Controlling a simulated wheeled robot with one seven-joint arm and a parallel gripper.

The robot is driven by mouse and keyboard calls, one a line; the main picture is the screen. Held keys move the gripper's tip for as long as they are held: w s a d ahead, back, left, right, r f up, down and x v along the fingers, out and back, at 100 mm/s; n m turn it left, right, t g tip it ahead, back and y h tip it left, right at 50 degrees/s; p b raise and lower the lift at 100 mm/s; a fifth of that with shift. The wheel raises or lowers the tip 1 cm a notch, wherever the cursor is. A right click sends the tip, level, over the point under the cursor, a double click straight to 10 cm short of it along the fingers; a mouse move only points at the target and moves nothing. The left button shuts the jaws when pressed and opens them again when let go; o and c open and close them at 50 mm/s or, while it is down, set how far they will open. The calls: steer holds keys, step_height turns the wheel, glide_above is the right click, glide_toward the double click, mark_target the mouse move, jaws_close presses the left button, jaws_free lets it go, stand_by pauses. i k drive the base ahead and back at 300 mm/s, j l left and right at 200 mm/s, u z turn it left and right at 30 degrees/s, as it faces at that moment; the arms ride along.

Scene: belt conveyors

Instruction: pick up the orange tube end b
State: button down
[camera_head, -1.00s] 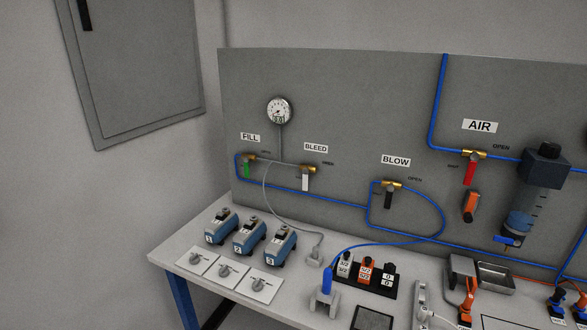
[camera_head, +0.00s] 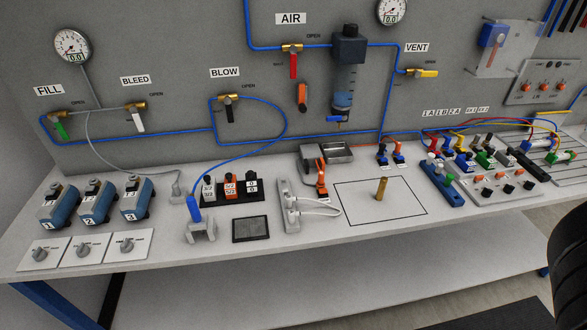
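A thin orange tube or cable (camera_head: 365,142) runs behind the metal tray along the foot of the panel. An orange and black piece (camera_head: 321,181) stands on the bench beside the white power strip. A small orange piece (camera_head: 398,150) stands next to a blue one at the foot of the panel. I cannot tell which of these is end b of the orange tube, as no end label is legible. My gripper's fingers are not in view.
The grey bench (camera_head: 350,236) holds several blue numbered units, a white power strip (camera_head: 287,208), a metal tray (camera_head: 336,152) and an upright brass piece (camera_head: 381,188) within a marked rectangle. Coloured connectors (camera_head: 475,160) crowd the right. The bench's front strip is clear.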

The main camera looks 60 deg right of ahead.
mark_target(321, 174)
steer(key=i+j, duration=0.35)
steer(key=i+j+z, duration=0.35)
steer(key=j, duration=0.2)
steer(key=i+j+z, duration=0.2)
steer(key=j+z, duration=0.2)
steer(key=j, duration=0.2)
steer(key=i+z, duration=0.25)
steer(key=z, duration=0.2)
steer(key=i, duration=0.3)
